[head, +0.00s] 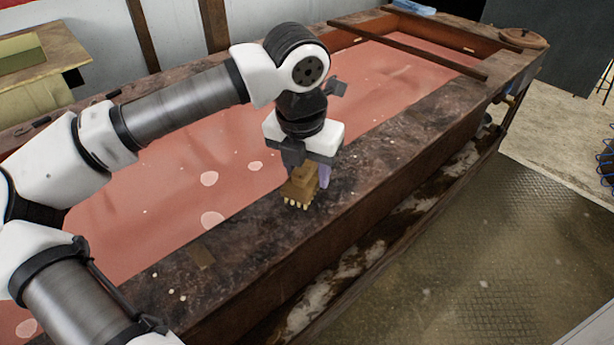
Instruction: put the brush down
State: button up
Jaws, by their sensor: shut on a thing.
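A tan wooden brush (300,184) with a row of pale bristle tufts along its lower edge shows near the middle of the head view. My gripper (308,166) is shut on the brush and points down over the dark, worn front ledge of the long trough (372,165). The bristles face down, close to the ledge; I cannot tell whether they touch it. A purple piece shows beside the brush at the right finger. The jaws hide the upper part of the brush.
Reddish liquid (140,215) with pale spots fills the trough behind the ledge. A wooden bar (410,50) crosses its far end. A round lid-like thing (522,38) and a blue cloth (412,7) lie there. The ledge right of the brush is mostly bare.

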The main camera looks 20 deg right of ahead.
aim_at(307, 182)
jog(key=shift+f, duration=1.35)
jog(key=shift+f, duration=0.2)
jog(key=o, duration=0.9)
jog(key=shift+r, duration=0.1)
jog(key=r, duration=0.4)
jog(key=a+r, duration=0.1)
jog(key=r, duration=0.3)
jog(key=s+r, duration=0.1)
jog(key=r, duration=0.3)
jog(key=shift+s+a+r+b, duration=0.1)
jog(key=shift+a+b, duration=0.1)
jog(key=shift+b, duration=0.2)
